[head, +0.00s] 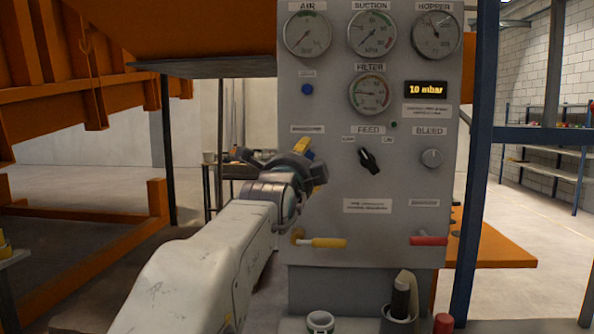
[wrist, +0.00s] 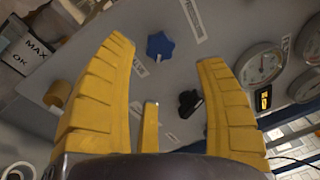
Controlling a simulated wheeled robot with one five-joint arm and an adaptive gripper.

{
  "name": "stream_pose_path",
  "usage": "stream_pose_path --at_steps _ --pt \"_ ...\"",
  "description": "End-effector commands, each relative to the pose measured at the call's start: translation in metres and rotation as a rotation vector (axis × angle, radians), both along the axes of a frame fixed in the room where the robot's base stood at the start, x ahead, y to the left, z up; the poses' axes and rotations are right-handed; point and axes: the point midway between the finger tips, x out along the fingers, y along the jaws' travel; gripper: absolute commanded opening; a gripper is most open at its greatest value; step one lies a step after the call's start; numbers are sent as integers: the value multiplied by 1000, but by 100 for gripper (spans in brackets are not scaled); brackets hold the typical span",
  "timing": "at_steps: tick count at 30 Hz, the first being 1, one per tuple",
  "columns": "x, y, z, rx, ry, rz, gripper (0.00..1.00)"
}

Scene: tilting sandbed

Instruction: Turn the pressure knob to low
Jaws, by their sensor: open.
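No label reading "pressure" is legible on the grey control panel (head: 340,275). A black pointer knob (head: 368,161) sits under the FEED label, between two small labels too blurred to read surely. It also shows in the wrist view (wrist: 189,103). A blue star-shaped knob (wrist: 159,46) is in the wrist view; my gripper seems to hide it in the head view. My gripper (head: 305,158) is in front of the panel, left of the black knob. In the wrist view its yellow fingers (wrist: 166,50) are spread and empty, with both knobs seen between them. Contact is not visible.
A grey BLEED knob (head: 430,158) is right of the black knob. A yellow lever (head: 322,242) and a red lever (head: 428,240) stick out below. Gauges (head: 371,95) and a display reading 10 mbar (head: 426,89) are above. A blue post (head: 478,160) stands at the right.

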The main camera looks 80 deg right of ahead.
Motion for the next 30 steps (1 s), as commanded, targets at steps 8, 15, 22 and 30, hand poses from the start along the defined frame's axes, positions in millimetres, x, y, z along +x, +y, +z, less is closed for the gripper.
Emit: stream_pose_path --at_steps 8,15,22,30 --pt "1 29 -2 0 0 -1 64" --pt "1 36 -3 1 0 -1 64" --pt "1 36 -3 1 0 -1 64" --pt "21 33 10 7 0 41 64"
